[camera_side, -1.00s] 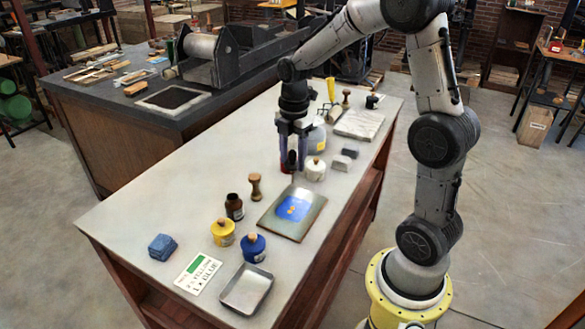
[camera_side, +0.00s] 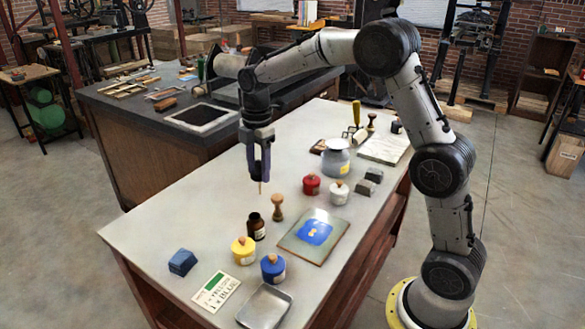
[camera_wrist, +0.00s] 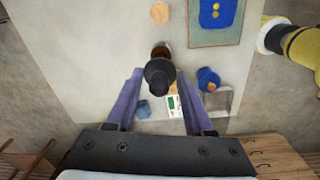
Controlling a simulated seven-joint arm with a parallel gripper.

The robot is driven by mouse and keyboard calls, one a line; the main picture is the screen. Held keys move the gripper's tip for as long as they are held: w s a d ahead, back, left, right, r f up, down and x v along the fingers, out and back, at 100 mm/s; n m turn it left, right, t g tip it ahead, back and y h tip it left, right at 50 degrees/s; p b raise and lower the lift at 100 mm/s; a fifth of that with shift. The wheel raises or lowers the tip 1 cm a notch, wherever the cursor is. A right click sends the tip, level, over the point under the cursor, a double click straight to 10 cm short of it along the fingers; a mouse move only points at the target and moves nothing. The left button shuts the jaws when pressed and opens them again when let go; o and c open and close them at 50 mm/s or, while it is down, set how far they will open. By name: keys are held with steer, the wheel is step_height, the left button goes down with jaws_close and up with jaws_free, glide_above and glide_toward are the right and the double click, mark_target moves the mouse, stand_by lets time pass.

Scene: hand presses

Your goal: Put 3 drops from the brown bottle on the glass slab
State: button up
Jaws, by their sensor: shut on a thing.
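My gripper (camera_side: 258,176) is in the air above the brown bottle (camera_side: 256,227), shut on a dropper. The dropper's black bulb (camera_wrist: 160,74) is between the fingers in the wrist view, and its thin tip (camera_side: 260,188) points down in the side view. The tip is apart from the bottle. The brown bottle (camera_wrist: 161,50) is partly hidden behind the bulb in the wrist view. The glass slab (camera_side: 332,246) lies flat to the bottle's right, with a blue patch and small yellow spots on it. The slab (camera_wrist: 239,36) is cut off at the top of the wrist view.
Yellow (camera_side: 243,251), blue (camera_side: 273,268), red (camera_side: 311,185) and white (camera_side: 338,192) jars stand around. A metal tray (camera_side: 263,308), a printed card (camera_side: 216,291) and a blue block (camera_side: 182,262) are at the front.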

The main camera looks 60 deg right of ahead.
steer(key=shift+w+a+f, duration=0.25)
steer(key=shift+w+a, duration=0.15)
steer(key=shift+a, duration=0.35)
step_height(320, 180, down, 10)
steer(key=shift+a+n, duration=0.3)
steer(key=shift+a, duration=0.05)
stand_by(0.4)
steer(key=shift+f, duration=0.15)
stand_by(0.6)
step_height(320, 180, up, 9)
stand_by(1.2)
